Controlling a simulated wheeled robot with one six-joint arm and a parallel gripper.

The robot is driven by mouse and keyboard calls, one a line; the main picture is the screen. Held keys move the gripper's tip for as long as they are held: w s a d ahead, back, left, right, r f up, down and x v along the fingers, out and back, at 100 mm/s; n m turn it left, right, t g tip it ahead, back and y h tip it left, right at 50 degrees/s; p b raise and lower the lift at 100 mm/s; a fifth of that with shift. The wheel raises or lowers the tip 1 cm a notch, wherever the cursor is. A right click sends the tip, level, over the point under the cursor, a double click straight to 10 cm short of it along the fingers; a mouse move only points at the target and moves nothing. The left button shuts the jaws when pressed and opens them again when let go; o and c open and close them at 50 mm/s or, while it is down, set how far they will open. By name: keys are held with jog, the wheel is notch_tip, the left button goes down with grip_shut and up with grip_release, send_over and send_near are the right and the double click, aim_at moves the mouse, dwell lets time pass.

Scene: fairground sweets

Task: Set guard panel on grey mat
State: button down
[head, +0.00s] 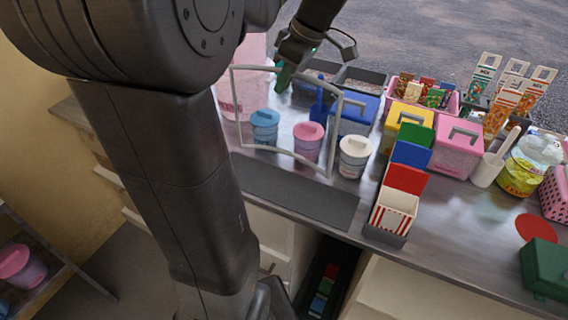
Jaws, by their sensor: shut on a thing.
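The guard panel (336,128) is a clear pane in a light grey frame, upright and slightly tilted in the head view. My gripper (285,76) is at its top edge and shut on it; a green part shows at the grip, and the fingertips are hard to make out. The grey mat (300,198) is a dark strip along the counter's front edge, below the panel in the picture. The panel's lower edge appears just behind the mat; I cannot tell whether it touches anything. My arm covers the mat's left end.
Blue-lidded (265,126), pink-lidded (307,141) and white-lidded (354,155) tubs show through or beside the panel. A blue box (358,112) stands behind. A row of colored cartons (405,178) borders the mat's right side. The mat's visible surface is clear.

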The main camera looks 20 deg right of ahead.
aim_at(288, 111)
jog(key=shift+f, duration=4.75)
jog(key=c, duration=1.5)
grip_release()
jog(key=v, duration=1.2)
jog(key=shift+r, duration=0.15)
